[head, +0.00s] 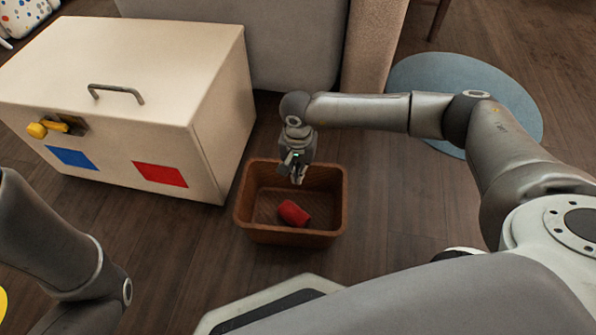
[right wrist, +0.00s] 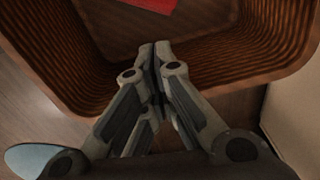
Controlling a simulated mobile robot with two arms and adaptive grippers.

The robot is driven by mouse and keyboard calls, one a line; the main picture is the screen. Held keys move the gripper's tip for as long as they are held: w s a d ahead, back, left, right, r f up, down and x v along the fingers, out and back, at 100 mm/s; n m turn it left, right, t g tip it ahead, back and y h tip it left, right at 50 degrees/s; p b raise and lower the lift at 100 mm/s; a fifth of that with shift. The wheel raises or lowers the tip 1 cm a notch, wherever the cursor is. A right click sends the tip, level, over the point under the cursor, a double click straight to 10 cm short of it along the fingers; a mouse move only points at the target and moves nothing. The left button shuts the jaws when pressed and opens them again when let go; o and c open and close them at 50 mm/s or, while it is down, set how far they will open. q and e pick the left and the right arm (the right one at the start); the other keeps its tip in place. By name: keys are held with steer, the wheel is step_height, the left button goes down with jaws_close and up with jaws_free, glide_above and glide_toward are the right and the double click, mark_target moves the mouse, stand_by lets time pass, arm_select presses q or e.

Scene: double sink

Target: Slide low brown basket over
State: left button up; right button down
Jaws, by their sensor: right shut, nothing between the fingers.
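The low brown basket (head: 291,237) stands on the wood floor in front of me, with a red roll-shaped item (head: 293,213) lying in it. My right gripper (head: 296,178) is shut and empty at the far side of the basket, over or against its far wall; I cannot tell if they touch. In the right wrist view the shut fingertips (right wrist: 156,45) overlap the basket wall (right wrist: 225,52), and part of the red item (right wrist: 152,5) shows at the top edge. My left arm shows at the lower left of the head view, but its gripper is out of view.
A cream chest (head: 205,150) with a handle, a yellow latch and blue and red patches stands close to the left of the basket. A grey sofa (head: 265,45) is behind. A round blue rug (head: 425,75) lies at the back right. Floor right of the basket (head: 400,205) is clear.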

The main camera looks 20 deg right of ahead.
steer(key=b, duration=0.5)
glide_above(298, 198)
step_height(298, 198, down, 8)
steer(key=shift+r, duration=0.2)
